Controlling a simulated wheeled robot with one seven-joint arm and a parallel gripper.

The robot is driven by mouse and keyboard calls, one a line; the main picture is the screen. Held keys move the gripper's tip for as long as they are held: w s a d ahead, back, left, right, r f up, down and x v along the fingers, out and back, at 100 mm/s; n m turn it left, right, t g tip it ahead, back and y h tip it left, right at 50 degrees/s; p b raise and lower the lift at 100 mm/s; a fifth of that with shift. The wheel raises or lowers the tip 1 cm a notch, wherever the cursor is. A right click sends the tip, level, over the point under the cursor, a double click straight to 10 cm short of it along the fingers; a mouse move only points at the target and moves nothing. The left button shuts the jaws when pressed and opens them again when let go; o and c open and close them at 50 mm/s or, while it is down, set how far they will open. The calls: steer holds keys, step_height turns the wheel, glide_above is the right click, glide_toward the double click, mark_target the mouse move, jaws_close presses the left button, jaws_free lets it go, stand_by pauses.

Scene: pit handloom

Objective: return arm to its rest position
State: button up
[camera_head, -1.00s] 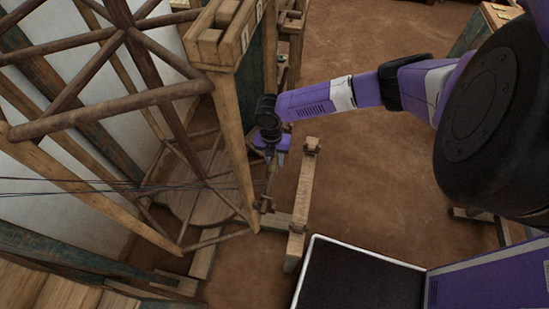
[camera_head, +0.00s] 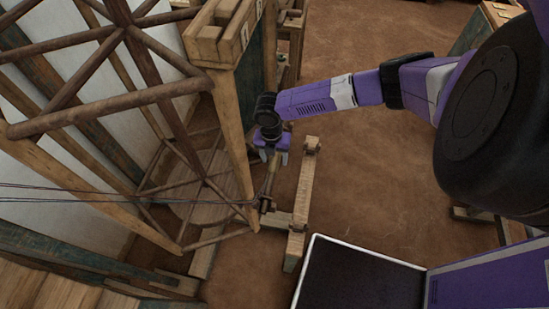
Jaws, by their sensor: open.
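My arm (camera_head: 330,97) reaches in from the right, purple and white with dark joints. My gripper (camera_head: 272,158) hangs at its end, pointing down beside the wooden loom post (camera_head: 232,135). Its fingers are small in view and stand apart. I see nothing held between them. Just below the gripper is an upright wooden stick (camera_head: 268,188) on the loom's low frame. I cannot tell if the gripper touches it. Dark threads (camera_head: 90,190) run from the left edge to a small fitting near the foot of that stick.
A spoked wooden wheel frame (camera_head: 125,105) stands at the left. A low wooden beam (camera_head: 303,200) lies on the floor right of the gripper. The brown floor (camera_head: 385,165) beyond it is open. A wooden cabinet (camera_head: 490,22) stands at the upper right.

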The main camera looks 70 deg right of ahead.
steer(key=r, duration=0.7)
steer(key=shift+w+r+b, duration=0.15)
steer(key=shift+w+b, duration=0.05)
steer(key=shift+b, duration=0.1)
steer(key=s+d+f+m+t, duration=0.2)
steer(key=s+f+m, duration=0.1)
steer(key=s, duration=0.5)
steer(key=s+a+r+m+t+b, duration=0.1)
steer(key=s+a+m+t, duration=0.35)
steer(key=s+a, duration=0.5)
steer(key=a+r+m+t+y, duration=0.1)
steer(key=a+r+m+t, duration=0.15)
steer(key=a, duration=0.35)
steer(key=a+r+m+t, duration=0.1)
steer(key=a+r+m, duration=0.25)
steer(key=a, duration=0.25)
steer(key=w+a+r+m+t, duration=0.1)
steer(key=a+r+m+t, duration=0.1)
steer(key=r, duration=0.6)
steer(key=w+a+r+m+t+h+b, duration=0.1)
steer(key=w+a+r+m+t, duration=0.1)
steer(key=a+r, duration=0.5)
steer(key=shift+w+a+r+m+t, duration=0.3)
steer(key=shift+r+m+t, duration=0.1)
steer(key=shift+m+t, duration=0.55)
steer(key=shift+f+g, duration=0.1)
steer(key=shift+g, duration=0.15)
